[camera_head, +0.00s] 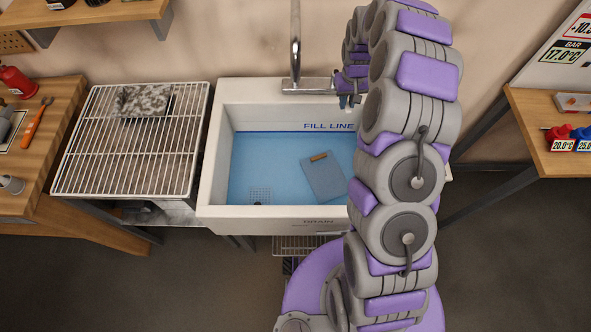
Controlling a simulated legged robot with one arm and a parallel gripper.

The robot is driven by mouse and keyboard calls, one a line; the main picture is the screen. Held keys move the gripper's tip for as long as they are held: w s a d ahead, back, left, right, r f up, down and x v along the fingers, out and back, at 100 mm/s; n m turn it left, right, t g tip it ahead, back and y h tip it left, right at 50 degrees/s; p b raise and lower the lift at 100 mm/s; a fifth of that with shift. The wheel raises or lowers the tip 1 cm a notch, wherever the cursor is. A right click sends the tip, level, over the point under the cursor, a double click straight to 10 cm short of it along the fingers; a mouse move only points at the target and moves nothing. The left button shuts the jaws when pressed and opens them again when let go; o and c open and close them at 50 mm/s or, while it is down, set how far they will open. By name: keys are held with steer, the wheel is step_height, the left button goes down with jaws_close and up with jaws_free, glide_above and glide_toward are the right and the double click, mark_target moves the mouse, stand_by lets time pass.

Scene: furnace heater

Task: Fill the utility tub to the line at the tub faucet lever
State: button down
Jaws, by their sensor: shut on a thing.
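The white utility tub (214,150) stands against the wall in the middle of the view. It holds blue water (262,165), with its surface at or close under the dark line below the words FILL LINE (328,127) on the back wall. The chrome faucet (296,62) rises from the tub's back edge. My arm reaches across the tub's right side. My gripper (346,101) is at the right end of the faucet base, shut where the lever would be. The lever itself is mostly hidden behind the gripper and arm.
A blue-grey board (324,178) with a brown handle lies in the tub, near a drain grid (260,195). Wooden benches (45,165) flank both sides. The floor in front is mostly clear.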

steer(key=shift+a+r, duration=0.1)
steer(key=shift+a+m, duration=0.9)
steer(key=shift+a, duration=0.15)
steer(key=c, duration=0.9)
jaws_free()
steer(key=shift+p, duration=0.3)
steer(key=shift+s+r+p, duration=0.1)
steer(key=shift+r+p, duration=0.75)
steer(key=shift+r, duration=2.1)
